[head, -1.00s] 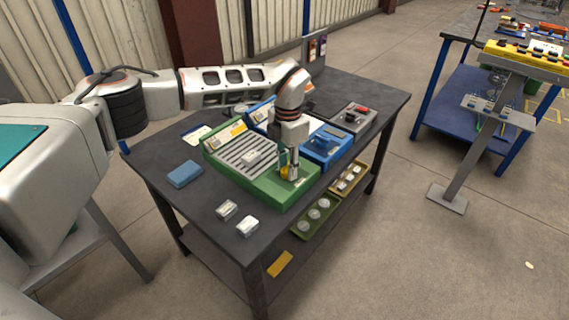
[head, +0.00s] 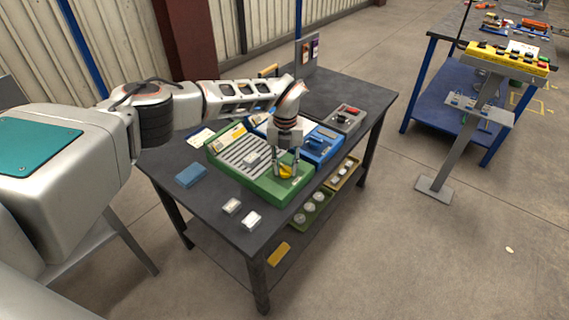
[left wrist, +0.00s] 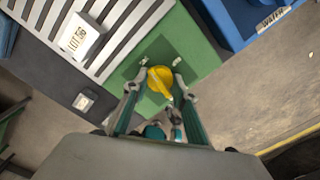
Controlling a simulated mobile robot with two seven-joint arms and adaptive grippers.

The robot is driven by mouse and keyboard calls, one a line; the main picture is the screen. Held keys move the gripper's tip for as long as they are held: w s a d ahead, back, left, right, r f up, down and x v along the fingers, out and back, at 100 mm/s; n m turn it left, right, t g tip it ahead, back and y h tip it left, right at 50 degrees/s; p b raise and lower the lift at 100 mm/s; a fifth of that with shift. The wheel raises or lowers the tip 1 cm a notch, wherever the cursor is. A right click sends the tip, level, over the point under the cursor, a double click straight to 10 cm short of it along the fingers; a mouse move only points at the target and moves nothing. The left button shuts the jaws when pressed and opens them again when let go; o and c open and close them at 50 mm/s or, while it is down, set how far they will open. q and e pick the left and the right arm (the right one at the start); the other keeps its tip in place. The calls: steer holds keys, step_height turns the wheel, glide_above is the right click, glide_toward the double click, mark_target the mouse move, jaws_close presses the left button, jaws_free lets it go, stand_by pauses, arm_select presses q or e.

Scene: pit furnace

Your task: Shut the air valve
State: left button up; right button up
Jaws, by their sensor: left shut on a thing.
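A yellow valve handle (head: 286,171) sits on the front right end of a green unit (head: 268,188) with a slatted top, on the dark workbench. My left gripper (head: 285,174) points down over the handle with one finger on each side, shut on it. In the left wrist view the yellow handle (left wrist: 159,77) lies between the two fingertips (left wrist: 158,88), its narrow end pointing down and slightly right. The green plate (left wrist: 184,47) around it is clear. My right gripper is not in view.
A blue unit (head: 322,147), labelled WATER in the left wrist view, stands beside the green one. A grey box with a red knob (head: 352,110) is behind. A blue block (head: 190,175) and two small pale boxes lie on the bench's front left. Shelf trays (head: 312,208) sit below.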

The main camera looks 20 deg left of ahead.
mark_target(285, 167)
arm_select(q)
steer(key=shift+n+p, duration=0.6)
steer(key=shift+n, duration=0.6)
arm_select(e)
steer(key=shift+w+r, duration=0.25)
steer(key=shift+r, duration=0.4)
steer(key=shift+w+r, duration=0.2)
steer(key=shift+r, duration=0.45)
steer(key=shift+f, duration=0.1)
arm_select(q)
steer(key=o, duration=1.1)
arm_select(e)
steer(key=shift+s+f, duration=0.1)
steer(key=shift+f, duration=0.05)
arm_select(q)
steer(key=shift+r, duration=0.1)
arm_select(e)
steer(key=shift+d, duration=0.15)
arm_select(q)
step_height(285, 167, up, 12)
